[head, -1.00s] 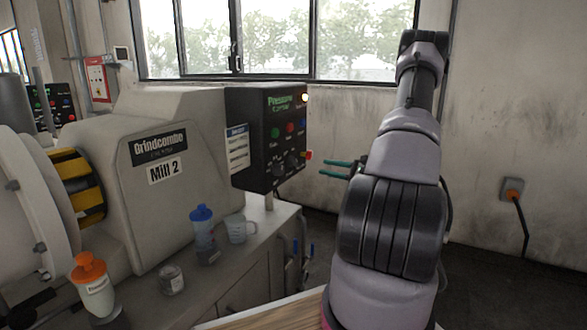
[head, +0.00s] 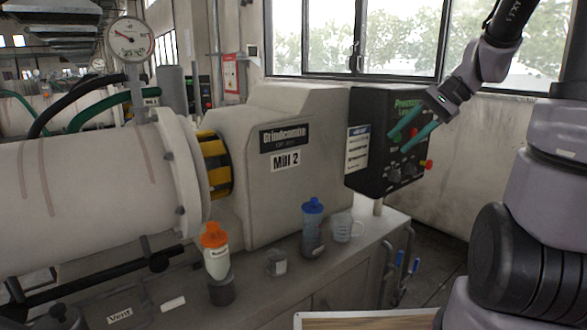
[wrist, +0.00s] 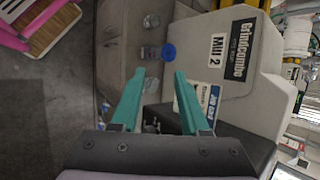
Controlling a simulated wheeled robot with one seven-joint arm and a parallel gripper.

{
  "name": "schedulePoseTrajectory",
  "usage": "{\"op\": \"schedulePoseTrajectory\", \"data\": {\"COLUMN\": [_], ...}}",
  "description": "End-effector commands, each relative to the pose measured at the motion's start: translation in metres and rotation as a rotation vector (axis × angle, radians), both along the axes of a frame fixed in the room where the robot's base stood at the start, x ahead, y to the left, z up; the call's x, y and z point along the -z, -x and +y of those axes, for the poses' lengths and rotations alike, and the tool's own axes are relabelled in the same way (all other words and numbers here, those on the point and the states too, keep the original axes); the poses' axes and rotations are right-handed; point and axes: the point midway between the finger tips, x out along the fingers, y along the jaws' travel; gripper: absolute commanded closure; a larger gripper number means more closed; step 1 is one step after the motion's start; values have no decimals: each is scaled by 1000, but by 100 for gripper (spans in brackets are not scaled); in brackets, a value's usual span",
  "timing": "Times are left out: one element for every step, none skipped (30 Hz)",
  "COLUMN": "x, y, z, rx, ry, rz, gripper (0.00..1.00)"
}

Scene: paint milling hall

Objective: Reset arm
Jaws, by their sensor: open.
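My gripper (head: 415,132) is at the upper right in the head view, in front of the black control panel (head: 375,165). Its two teal fingers are apart with nothing between them. In the wrist view my gripper (wrist: 153,100) shows the same open fingers, pointing towards the bench and the blue-capped bottle (wrist: 168,52). I cannot tell how close the fingers are to the panel. My arm is bent, with its upper part at the right edge of the head view.
The Mill 2 housing (head: 280,190) fills the middle. On the bench stand an orange-capped bottle (head: 216,258), a small jar (head: 276,264), a blue-capped bottle (head: 313,228) and a clear measuring cup (head: 343,228). A pressure gauge (head: 131,42) rises at the left. Floor shows right of the bench.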

Motion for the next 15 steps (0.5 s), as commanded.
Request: {"op": "schedulePoseTrajectory", "data": {"x": [-11, -15, -21, -25, -29, -35, -39, -43, -48, -52, -56, -61, -64, -68, -71], "y": [15, 23, 33, 41, 49, 58, 65, 72, 81, 87, 92, 99, 103, 107, 112], "z": [8, 11, 13, 15, 16, 18, 18, 18, 18, 18, 17, 17, 16, 16, 15], "rx": [-36, -54, -75, -88, -102, -118, -129, -139, -150, -158, -163, -171, -175, -177, -180], "ry": [70, 112, 166, 205, 243, 295, 331, 365, 410, 442, 470, 504, 527, 547, 570], "rz": [-40, -61, -91, -113, -139, -177, -205, -235, -276, -307, -337, -377, -404, -430, -460], "gripper": [55, 55, 55, 55, 55, 55, 55, 55, 55, 55, 55, 55, 55, 55, 55]}}
